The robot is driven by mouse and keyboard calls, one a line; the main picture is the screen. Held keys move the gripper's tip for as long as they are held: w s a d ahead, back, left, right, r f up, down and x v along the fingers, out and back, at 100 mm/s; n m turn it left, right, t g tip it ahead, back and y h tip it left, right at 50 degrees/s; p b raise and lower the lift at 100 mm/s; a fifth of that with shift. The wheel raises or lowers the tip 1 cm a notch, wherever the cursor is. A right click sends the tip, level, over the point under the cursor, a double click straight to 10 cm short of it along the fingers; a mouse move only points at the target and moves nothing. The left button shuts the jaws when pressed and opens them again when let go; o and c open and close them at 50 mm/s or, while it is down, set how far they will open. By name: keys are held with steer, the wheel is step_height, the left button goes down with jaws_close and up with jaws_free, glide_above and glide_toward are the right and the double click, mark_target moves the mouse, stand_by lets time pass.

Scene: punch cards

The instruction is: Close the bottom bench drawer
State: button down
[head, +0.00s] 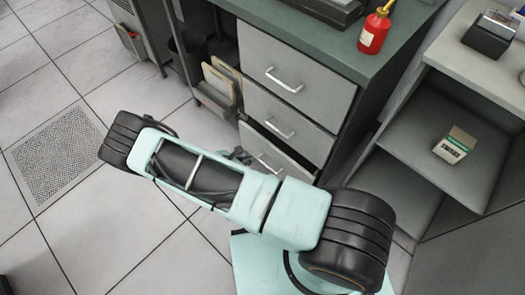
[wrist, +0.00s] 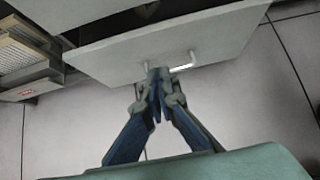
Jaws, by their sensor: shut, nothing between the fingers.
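The bottom bench drawer (head: 260,147) is the lowest of the grey drawers in the bench. It stands somewhat out, with a dark gap above its front. In the wrist view its pale front panel (wrist: 115,58) fills the top middle, with the bar handle (wrist: 184,67) near its lower edge. My gripper (wrist: 158,74) is shut and empty, its fingertips together in front of the panel by the left end of the handle. I cannot tell whether they touch it. In the head view my gripper (head: 240,155) is small and partly hidden by my arm, just left of the drawer front.
The upper drawers (head: 310,80) look closed. Left of them, boards (head: 222,85) stand in a rack near a dark bin (head: 188,50). A red bottle (head: 374,32) stands on the bench top. An open shelf unit (head: 405,140) is at the right. The tiled floor at left is clear.

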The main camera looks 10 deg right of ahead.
mark_target(272, 150)
steer(key=x, duration=0.3)
steer(key=r+b+x, duration=0.1)
steer(key=x, duration=0.3)
steer(key=d+b+x, duration=0.1)
steer(key=x, duration=0.3)
steer(key=shift+w+d+r, duration=0.1)
steer(key=shift+w+d, duration=0.15)
steer(key=shift+w, duration=0.25)
steer(key=shift+w+d+b, duration=0.3)
steer(key=shift+w+d, duration=0.05)
steer(key=shift+d, duration=0.1)
steer(key=w+d, duration=0.1)
steer(key=d, duration=0.1)
steer(key=w+d, duration=0.2)
steer(key=shift+d, duration=0.15)
steer(key=shift+r, duration=0.1)
